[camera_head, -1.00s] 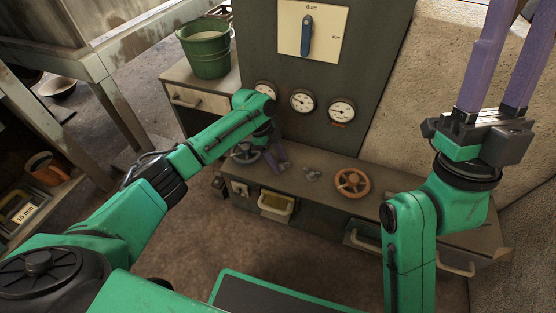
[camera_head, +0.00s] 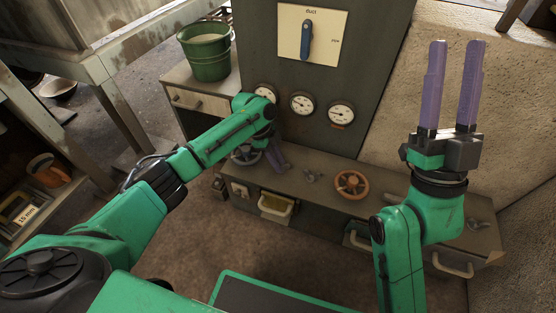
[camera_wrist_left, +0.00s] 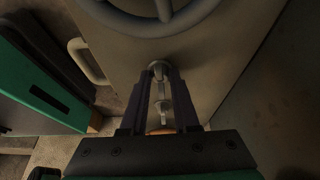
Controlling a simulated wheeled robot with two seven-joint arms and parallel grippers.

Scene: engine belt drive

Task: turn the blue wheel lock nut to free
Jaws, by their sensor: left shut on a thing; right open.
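The blue wheel (camera_head: 246,155) looks grey-blue. It is on the left of the low bench, partly hidden behind my left wrist, and its rim crosses the top of the left wrist view (camera_wrist_left: 150,26). My left gripper (camera_head: 279,160) is just right of this wheel, pointing down. In the left wrist view its fingers are shut on a small grey metal nut (camera_wrist_left: 158,68), apparently the lock nut, close to the rim. Whether the nut has turned I cannot tell. My right gripper (camera_head: 457,45) is open and empty, fingers up, above the right end of the bench.
An orange wheel (camera_head: 351,184) and a small metal fitting (camera_head: 312,174) are on the bench right of my left gripper. Gauges (camera_head: 302,104) and a blue lever (camera_head: 307,38) are on the cabinet behind. A green bucket (camera_head: 205,52) stands back left.

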